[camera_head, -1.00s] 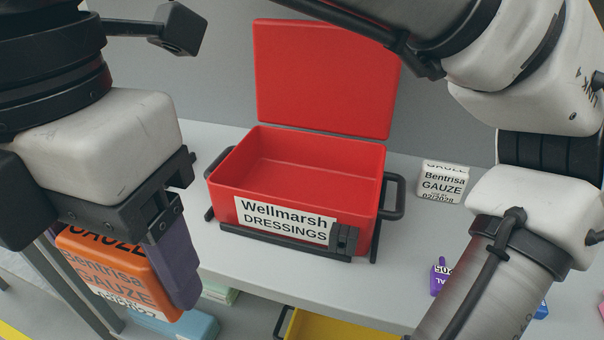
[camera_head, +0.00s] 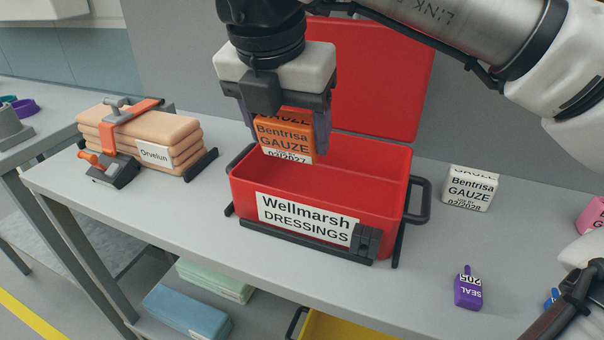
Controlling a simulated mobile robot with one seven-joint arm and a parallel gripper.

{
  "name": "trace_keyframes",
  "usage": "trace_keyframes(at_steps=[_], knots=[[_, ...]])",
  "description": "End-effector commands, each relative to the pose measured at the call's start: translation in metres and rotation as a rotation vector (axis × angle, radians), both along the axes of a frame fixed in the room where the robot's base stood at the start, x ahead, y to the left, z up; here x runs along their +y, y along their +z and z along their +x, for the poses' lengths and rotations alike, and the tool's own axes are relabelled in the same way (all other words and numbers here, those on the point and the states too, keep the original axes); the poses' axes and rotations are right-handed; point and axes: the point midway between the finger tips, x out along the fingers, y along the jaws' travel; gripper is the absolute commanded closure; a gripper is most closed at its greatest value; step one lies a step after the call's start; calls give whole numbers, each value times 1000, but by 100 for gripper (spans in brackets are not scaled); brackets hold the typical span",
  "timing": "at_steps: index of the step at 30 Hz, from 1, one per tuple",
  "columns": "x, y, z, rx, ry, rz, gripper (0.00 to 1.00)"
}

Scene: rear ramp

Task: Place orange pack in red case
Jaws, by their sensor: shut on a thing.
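A white gauze pack (camera_head: 470,188) stands right of the case. A purple seal (camera_head: 468,288) lies in front of it. A strapped tan stack (camera_head: 145,138) sits on the left. Blue (camera_head: 187,311) and green packs and a yellow bin (camera_head: 345,327) are below the bench top.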

Motion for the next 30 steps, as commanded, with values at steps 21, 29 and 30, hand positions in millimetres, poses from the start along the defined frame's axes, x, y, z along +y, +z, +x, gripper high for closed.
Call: trace_keyframes(at_steps=[21,29,30], knots=[[-9,-89,32,121,0,43,54],[-13,-104,38,291,3,91,54],[-12,-106,38,291,3,91,54]])
